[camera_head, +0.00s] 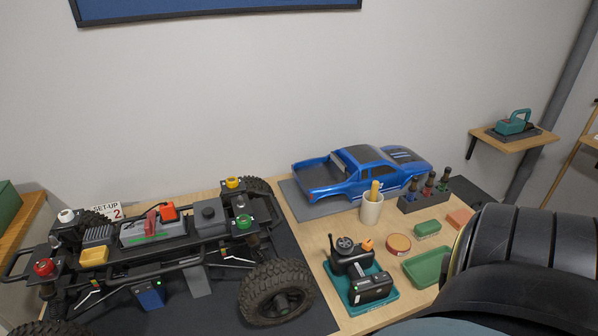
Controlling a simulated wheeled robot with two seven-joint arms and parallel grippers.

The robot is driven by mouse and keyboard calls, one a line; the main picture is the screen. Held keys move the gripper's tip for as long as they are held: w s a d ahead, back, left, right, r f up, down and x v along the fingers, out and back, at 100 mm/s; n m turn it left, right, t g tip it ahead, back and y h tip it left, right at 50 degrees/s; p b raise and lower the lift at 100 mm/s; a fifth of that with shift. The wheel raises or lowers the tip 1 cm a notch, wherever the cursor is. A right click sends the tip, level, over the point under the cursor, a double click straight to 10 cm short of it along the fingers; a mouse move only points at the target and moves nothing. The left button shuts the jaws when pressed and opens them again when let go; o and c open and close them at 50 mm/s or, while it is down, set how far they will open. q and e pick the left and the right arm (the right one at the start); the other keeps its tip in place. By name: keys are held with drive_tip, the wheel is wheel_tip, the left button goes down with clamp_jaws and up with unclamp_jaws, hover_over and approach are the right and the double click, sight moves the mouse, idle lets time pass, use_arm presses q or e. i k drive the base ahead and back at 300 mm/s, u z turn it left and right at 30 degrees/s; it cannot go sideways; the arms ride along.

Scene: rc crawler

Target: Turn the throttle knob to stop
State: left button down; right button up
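The large RC crawler chassis (190,250) stands on a dark mat at the left of the workbench. A black hand-held transmitter (350,255) with a round wheel lies in a teal tray (388,300) right of the chassis. Neither gripper shows; only a thick black arm link of mine fills the lower right.
A blue truck body (365,178) sits on a grey mat behind. A cup (371,208), a tool rack (424,200), a round tin (398,244) and a green tray (430,266) crowd the bench's right. A large tyre (276,293) stands at the chassis's near right corner.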

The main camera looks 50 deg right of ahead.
sight(368, 245)
drive_tip(key=u, duration=0.8)
drive_tip(key=k, duration=1.25)
drive_tip(key=z, duration=1.4)
drive_tip(key=i, duration=0.45)
drive_tip(key=u, duration=0.05)
